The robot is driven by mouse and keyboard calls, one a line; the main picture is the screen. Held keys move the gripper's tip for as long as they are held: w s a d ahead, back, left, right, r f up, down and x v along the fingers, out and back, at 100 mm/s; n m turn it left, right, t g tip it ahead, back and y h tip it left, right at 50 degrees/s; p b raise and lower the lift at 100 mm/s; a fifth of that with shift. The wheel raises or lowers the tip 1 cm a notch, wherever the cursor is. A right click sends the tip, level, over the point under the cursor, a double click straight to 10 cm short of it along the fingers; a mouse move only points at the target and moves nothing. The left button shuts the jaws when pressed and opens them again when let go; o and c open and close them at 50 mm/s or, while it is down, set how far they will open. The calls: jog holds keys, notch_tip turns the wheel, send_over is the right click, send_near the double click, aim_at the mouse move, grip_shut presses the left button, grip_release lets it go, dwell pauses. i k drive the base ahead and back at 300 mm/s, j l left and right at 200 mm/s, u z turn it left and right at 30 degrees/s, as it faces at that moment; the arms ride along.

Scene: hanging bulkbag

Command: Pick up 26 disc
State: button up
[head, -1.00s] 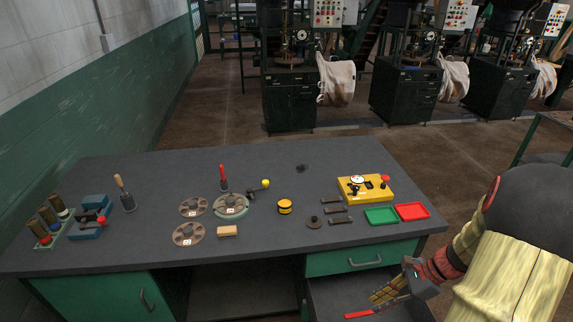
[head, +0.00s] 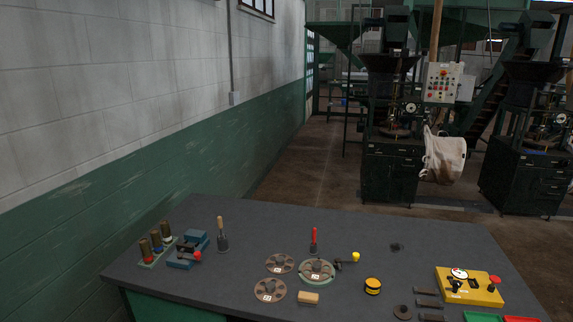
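Three brown-grey discs with round holes and small white labels are on the dark bench top. One disc (head: 280,263) lies flat at the back left. A second disc (head: 270,290) lies flat in front of it. A third disc (head: 317,268) sits on a green-rimmed round base, with a black crank and yellow knob (head: 354,258) beside it. The label numbers are too small to read, so I cannot tell which is the 26 disc. My gripper is not in view.
A red-handled tool (head: 313,240) stands behind the discs, and a wooden block (head: 308,298) lies in front. A yellow-black tin (head: 373,286) and a yellow control box (head: 469,287) are to the right. A blue vice (head: 188,250) is at left. Bare bench lies between.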

aim_at(317, 270)
jog(key=k+z, duration=0.1)
jog(key=z, duration=0.4)
jog(key=k+z, duration=0.1)
jog(key=z, duration=0.35)
jog(key=k+l+z, duration=0.1)
jog(key=z, duration=0.4)
jog(key=k+u, duration=0.1)
jog(key=u, duration=1.4)
jog(key=i+j, duration=0.2)
jog(key=j, duration=0.15)
jog(key=i+j, duration=0.2)
jog(key=j, duration=0.2)
jog(key=i+j, duration=0.25)
jog(key=j+u, duration=0.05)
jog(key=j, duration=0.05)
